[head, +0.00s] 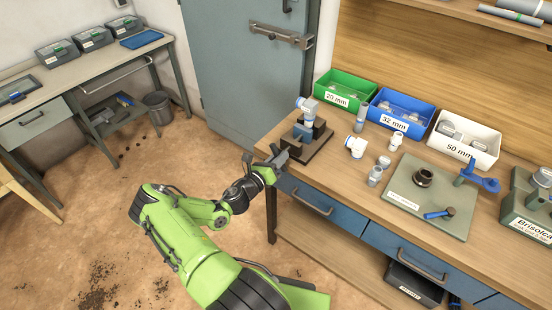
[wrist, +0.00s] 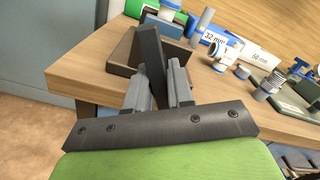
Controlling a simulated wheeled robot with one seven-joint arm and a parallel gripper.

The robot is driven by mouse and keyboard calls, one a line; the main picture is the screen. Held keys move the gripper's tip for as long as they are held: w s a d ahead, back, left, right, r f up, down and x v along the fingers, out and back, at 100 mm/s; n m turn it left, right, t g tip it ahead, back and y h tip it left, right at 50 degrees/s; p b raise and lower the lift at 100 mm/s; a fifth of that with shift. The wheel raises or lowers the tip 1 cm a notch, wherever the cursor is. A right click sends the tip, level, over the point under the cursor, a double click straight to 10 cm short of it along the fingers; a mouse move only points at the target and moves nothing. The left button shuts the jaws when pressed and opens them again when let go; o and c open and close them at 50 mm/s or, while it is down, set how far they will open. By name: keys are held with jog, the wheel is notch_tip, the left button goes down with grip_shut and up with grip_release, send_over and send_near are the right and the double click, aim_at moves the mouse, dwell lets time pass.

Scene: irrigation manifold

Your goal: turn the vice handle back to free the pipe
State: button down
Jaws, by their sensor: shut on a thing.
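The vice (head: 302,132), blue-grey on a dark base block, stands at the left end of the workbench. My gripper (head: 279,158) is at the bench's left edge, at the near side of the vice. In the wrist view my gripper (wrist: 160,92) is shut on the dark bar of the vice handle (wrist: 150,52), which stands up between the two grey fingers. The handle hides part of the vice behind it, and in the head view it is too small to make out clearly.
Green (head: 345,90), blue (head: 401,113) and white (head: 464,139) bins line the back of the workbench. Loose white fittings (head: 356,146) stand right of the vice. A grey-green plate (head: 425,215) lies farther right. The floor left of the bench is open.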

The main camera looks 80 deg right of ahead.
jog(key=shift+r+n+p, duration=0.1)
jog(key=shift+n+p, duration=0.45)
jog(key=shift+n, duration=1.45)
jog(key=shift+p, duration=0.3)
jog(key=n+p, duration=0.1)
jog(key=n, duration=0.1)
jog(key=shift+n, duration=0.4)
jog(key=c, duration=1.4)
grip_release()
jog(key=shift+n, duration=0.3)
jog(key=o, duration=0.4)
jog(key=shift+w+a, duration=0.1)
